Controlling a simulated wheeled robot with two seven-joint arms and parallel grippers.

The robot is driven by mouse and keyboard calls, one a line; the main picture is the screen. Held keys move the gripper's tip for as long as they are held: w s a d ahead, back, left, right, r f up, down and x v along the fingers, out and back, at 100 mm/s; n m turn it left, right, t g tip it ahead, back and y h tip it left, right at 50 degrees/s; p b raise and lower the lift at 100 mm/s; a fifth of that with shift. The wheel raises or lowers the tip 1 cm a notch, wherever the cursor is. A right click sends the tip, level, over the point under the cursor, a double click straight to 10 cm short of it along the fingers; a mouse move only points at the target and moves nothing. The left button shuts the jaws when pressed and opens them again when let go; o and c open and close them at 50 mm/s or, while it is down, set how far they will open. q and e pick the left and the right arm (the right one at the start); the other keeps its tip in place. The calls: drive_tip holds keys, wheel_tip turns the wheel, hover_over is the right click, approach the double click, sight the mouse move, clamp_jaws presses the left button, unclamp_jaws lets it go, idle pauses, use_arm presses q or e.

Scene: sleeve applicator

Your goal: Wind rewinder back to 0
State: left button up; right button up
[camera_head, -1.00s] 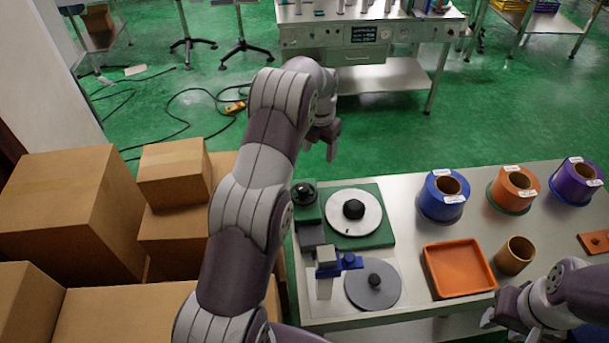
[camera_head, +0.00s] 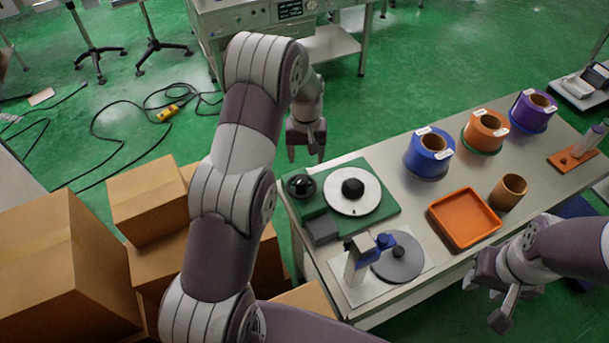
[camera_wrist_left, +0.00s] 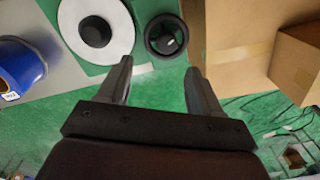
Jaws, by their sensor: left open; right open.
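The rewinder is a green base (camera_head: 385,208) at the left end of the steel table, with a white disc (camera_head: 366,203) around a black hub (camera_head: 352,188) and a small black crank wheel (camera_head: 301,186) at its left corner. In the left wrist view the crank wheel (camera_wrist_left: 167,37) lies beyond my fingertips, with the white disc (camera_wrist_left: 70,20) to its left. My left gripper (camera_head: 308,150) is open and empty, above and behind the rewinder, apart from it. It also shows in the left wrist view (camera_wrist_left: 158,75). My right gripper (camera_head: 486,300) is open and empty at the table's front edge.
A grey disc (camera_head: 405,262) with a blue-clamped stand (camera_head: 362,258) sits in front of the rewinder. An orange tray (camera_head: 465,217), a brown tube (camera_head: 509,192) and blue (camera_head: 428,155), orange (camera_head: 484,132) and purple (camera_head: 532,112) rolls stand rightward. Cardboard boxes (camera_head: 60,260) crowd the left.

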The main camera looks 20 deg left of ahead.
use_arm(q)
drive_tip(key=p, duration=0.2)
hover_over(301, 180)
drive_tip(key=f, duration=0.6)
drive_tip(key=shift+s+a+f, duration=0.2)
drive_tip(key=shift+s+f, duration=0.05)
drive_tip(key=shift+f, duration=0.05)
drive_tip(key=f, duration=0.2)
drive_tip(key=d+f, duration=0.1)
drive_tip(key=shift+w+f+p, duration=0.25)
drive_tip(key=shift+f+p, duration=0.1)
drive_tip(key=shift+f, duration=0.05)
drive_tip(key=shift+s+a, duration=0.1)
drive_tip(key=shift+a, duration=0.2)
drive_tip(key=shift+c, duration=0.6)
drive_tip(key=c, duration=0.9)
use_arm(e)
drive_tip(key=r, duration=0.1)
drive_tip(key=a+r, duration=0.1)
drive_tip(key=r, duration=0.1)
drive_tip(key=shift+s+a+r, duration=0.15)
drive_tip(key=shift+a+r, duration=0.05)
drive_tip(key=shift+r, duration=0.05)
